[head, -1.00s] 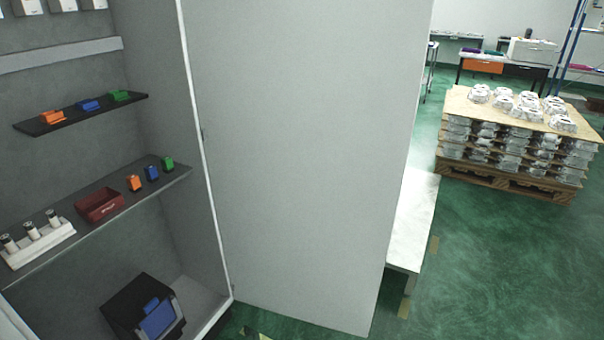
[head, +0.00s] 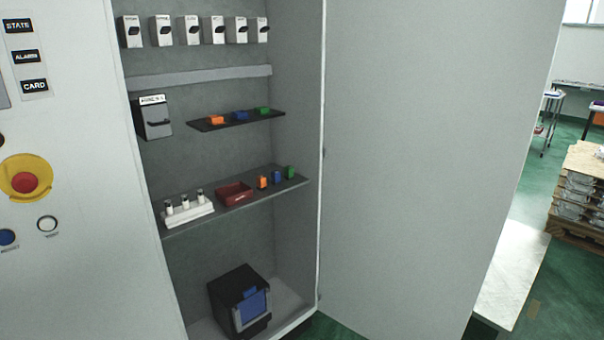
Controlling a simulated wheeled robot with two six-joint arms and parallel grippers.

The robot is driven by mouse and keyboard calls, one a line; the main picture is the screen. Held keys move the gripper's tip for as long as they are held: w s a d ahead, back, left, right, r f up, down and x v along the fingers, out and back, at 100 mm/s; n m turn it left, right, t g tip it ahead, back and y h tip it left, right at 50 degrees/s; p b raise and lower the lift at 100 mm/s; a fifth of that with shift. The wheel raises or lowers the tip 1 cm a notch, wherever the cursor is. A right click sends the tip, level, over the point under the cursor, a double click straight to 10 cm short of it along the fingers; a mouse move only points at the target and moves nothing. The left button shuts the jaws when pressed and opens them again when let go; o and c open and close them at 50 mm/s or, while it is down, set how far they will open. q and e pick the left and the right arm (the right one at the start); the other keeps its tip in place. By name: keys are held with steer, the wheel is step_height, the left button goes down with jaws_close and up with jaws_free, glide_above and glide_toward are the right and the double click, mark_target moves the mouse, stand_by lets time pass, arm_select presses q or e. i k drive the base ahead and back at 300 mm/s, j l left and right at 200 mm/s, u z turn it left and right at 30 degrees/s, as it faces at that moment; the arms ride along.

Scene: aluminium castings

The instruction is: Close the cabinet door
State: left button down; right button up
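The cabinet door (head: 425,150) is a large plain light-grey panel. It stands wide open on the right side of the cabinet (head: 222,100), hinged along the cabinet's right edge. The cabinet interior is exposed, with shelves, a row of switches on the back wall and a black box with a blue face (head: 240,300) at the bottom. Neither of my grippers shows in the head view. Nothing is seen touching the door.
Left of the opening is a panel with a red button on a yellow ring (head: 25,181). A white-topped bench (head: 512,275) stands behind the door at the right. A pallet of castings (head: 580,195) is at the far right. Green floor shows between them.

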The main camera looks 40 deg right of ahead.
mark_target(432, 108)
steer(key=l+u, duration=0.3)
steer(key=k+l+u, duration=0.15)
steer(key=l+u, duration=0.15)
steer(key=l, duration=0.15)
steer(key=k+l+u, duration=0.15)
steer(key=l+u, duration=0.2)
steer(key=k+l+u, duration=0.15)
steer(key=l+u, duration=0.15)
steer(key=k+l, duration=0.3)
steer(key=l, duration=0.2)
steer(key=k+l, duration=0.35)
steer(key=l, duration=0.15)
steer(key=k+l, duration=0.3)
steer(key=l, duration=0.2)
steer(key=k+l, duration=0.3)
steer(key=l, duration=0.2)
steer(key=k+l, duration=0.35)
steer(key=l, duration=0.15)
steer(key=k+l, duration=0.3)
steer(key=l, duration=0.2)
steer(key=k+l, duration=0.65)
steer(key=l, duration=0.3)
